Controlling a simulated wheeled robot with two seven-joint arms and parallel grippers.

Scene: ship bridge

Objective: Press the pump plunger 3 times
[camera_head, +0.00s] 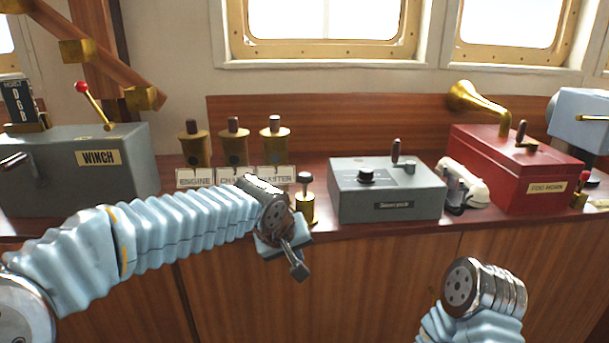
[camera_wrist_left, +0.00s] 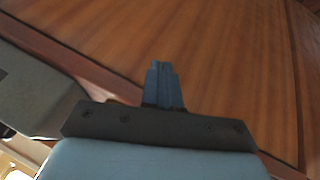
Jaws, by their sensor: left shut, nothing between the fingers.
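In the left wrist view the shut fingers (camera_wrist_left: 164,84) point at the wooden cabinet front, and the pump does not show. My right arm is at lower right; its gripper is out of view.
A grey box with a lever (camera_head: 387,190) stands right of the pump. Three brass handles (camera_head: 234,145) with label cards are behind left, beside the winch box (camera_head: 75,165). A telephone handset (camera_head: 464,187) and red foghorn box (camera_head: 515,170) are farther right.

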